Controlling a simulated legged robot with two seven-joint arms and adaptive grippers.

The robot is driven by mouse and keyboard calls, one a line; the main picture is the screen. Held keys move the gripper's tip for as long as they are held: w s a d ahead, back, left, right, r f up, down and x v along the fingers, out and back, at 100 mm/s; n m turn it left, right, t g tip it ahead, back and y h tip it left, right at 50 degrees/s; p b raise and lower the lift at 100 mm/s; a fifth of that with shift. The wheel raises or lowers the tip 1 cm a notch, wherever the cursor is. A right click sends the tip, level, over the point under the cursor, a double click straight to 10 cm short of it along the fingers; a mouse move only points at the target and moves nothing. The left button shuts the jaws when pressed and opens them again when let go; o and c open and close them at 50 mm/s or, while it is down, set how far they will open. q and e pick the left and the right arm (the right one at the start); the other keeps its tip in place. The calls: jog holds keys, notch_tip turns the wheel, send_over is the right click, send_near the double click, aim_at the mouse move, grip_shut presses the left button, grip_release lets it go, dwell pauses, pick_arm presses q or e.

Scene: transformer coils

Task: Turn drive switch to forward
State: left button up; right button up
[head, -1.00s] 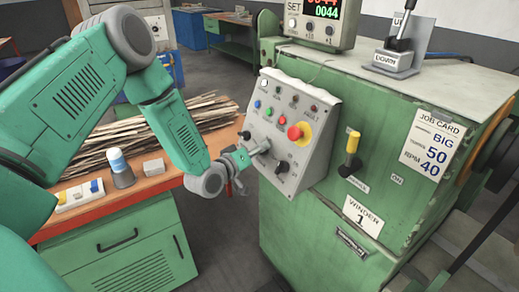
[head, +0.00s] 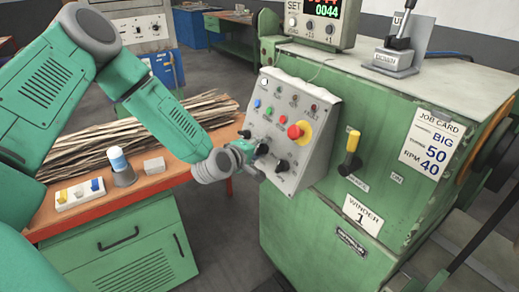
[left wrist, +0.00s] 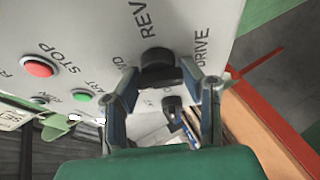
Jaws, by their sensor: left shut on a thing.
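The drive switch is a black knob (left wrist: 158,66) on the sloped grey control panel (head: 318,150). In the left wrist view, REV, DRIVE and a partly hidden label ending in "WD" are printed around it. My left gripper (left wrist: 165,78) is shut on the knob, with one finger on each side. In the head view the left gripper (head: 257,152) is at the panel's lower left and partly covers the switch. Which label the knob points to is not clear. My right gripper is not in view.
The panel also carries a red emergency button (head: 296,131) on yellow, another black knob (head: 282,165), and red (left wrist: 38,68) and green (left wrist: 81,97) buttons. A yellow-handled lever (head: 352,143) is to the right. An orange bench (head: 150,183) with wooden strips stands left.

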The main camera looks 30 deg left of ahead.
pick_arm(q)
jog(key=shift+a, duration=0.2)
dwell(0.3)
jog(key=o, duration=1.2)
jog(key=shift+a+f, duration=0.1)
jog(key=v, duration=1.1)
jog(key=shift+s, duration=0.4)
